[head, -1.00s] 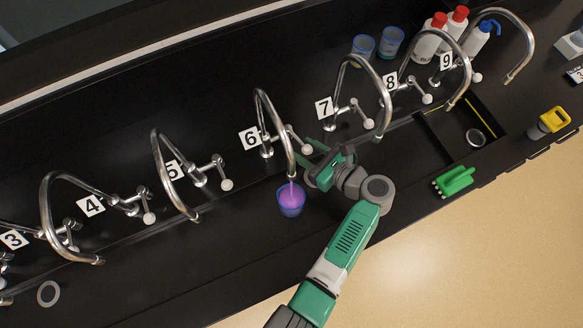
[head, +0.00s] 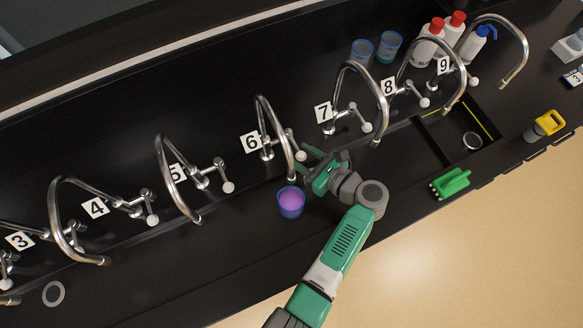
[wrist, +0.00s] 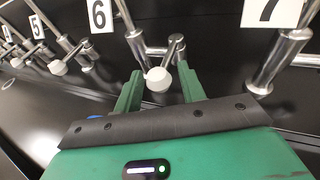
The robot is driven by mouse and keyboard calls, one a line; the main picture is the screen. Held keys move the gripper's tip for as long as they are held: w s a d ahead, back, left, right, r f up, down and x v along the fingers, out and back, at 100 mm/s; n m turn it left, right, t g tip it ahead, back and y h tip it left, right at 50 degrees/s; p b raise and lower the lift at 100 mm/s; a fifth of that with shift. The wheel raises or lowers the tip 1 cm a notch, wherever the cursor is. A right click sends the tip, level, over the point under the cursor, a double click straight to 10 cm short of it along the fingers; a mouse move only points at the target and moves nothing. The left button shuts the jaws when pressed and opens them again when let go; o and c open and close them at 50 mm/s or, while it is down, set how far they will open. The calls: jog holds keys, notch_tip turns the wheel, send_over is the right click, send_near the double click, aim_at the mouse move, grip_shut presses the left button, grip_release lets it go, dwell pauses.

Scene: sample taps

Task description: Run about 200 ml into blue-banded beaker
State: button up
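The blue-banded beaker (head: 291,203) stands upright on the black bench under the spout of tap 6 (head: 273,115). It holds purple-pink liquid; its exact level and any markings are too small to read. No stream shows between spout and beaker. My gripper (head: 306,159) is at the lever of tap 6, right of the beaker. In the wrist view, the white lever knob (wrist: 158,79) lies between the two green fingertips, with gaps on both sides. My gripper is open there and holds nothing.
Numbered taps line the bench on both sides, with tap 7 (head: 357,95) close to my gripper. Two blue beakers (head: 375,47) and several bottles (head: 445,38) stand at the back right. A green brush (head: 450,183) and yellow-topped item (head: 549,123) lie near the front edge.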

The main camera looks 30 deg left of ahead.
jog(key=p+v, duration=0.3)
jog(key=v, duration=0.4)
dwell(0.6)
